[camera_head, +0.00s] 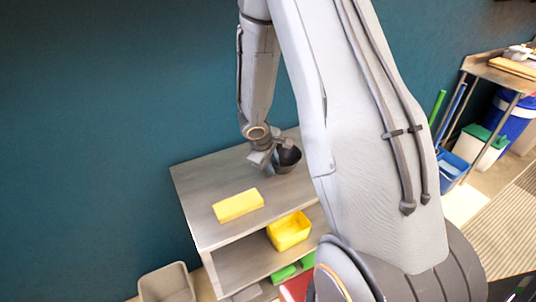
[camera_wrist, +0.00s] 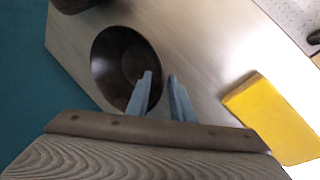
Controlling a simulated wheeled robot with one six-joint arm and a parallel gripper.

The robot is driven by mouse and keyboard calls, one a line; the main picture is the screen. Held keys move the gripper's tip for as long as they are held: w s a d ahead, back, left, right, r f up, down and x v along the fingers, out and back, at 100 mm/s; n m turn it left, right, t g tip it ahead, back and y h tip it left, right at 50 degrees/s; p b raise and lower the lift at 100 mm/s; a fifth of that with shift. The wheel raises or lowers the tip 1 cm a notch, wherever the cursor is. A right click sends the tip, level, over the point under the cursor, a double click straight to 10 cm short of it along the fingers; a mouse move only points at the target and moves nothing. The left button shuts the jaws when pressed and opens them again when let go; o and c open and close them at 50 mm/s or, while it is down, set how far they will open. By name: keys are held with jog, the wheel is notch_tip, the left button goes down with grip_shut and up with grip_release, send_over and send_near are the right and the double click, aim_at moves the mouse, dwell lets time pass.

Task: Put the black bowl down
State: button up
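My gripper (camera_head: 262,157) is beside the bowl's left side in the head view. In the wrist view my gripper (camera_wrist: 160,85) has its two fingers apart, with a gap between the tips. The left finger overlaps the bowl's inside and the right finger is outside its rim. The bowl appears to rest on the top, though its underside is hidden.
A yellow block (camera_head: 238,206) lies near the front of the top; it also shows in the wrist view (camera_wrist: 270,118). A yellow bin (camera_head: 289,232) stands on the shelf below. A dark object (camera_wrist: 75,4) is at the wrist view's upper edge. The teal wall is close behind.

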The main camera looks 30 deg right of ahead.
jog(key=v, duration=1.1)
jog(key=s+a+r+m+y, duration=0.1)
jog(key=s+a+r+m, duration=0.1)
jog(key=s+a, duration=0.3)
jog(key=s+a+r+m+y, duration=0.2)
jog(key=s+a+r+m, duration=0.1)
jog(key=s, duration=0.5)
jog(key=shift+s+a+m+g+y, duration=0.3)
jog(key=shift+s+a+m, duration=0.15)
jog(key=shift+a, duration=0.6)
jog(key=shift+o, duration=0.6)
jog(key=shift+s+a+m, duration=0.2)
jog(key=shift+a+m, duration=0.05)
jog(key=m+t+y+b, duration=0.3)
jog(key=m+y+b, duration=0.2)
jog(key=m, duration=1.2)
send_near(285, 171)
jog(key=shift+w+d+p+x, duration=0.15)
jog(key=shift+p+x, duration=0.4)
jog(key=shift+x, duration=1.1)
jog(key=shift+w+d+p+x, duration=0.15)
jog(key=shift+p+x, duration=0.35)
jog(key=shift+x, duration=1.15)
jog(key=shift+s, duration=0.1)
grip_shut()
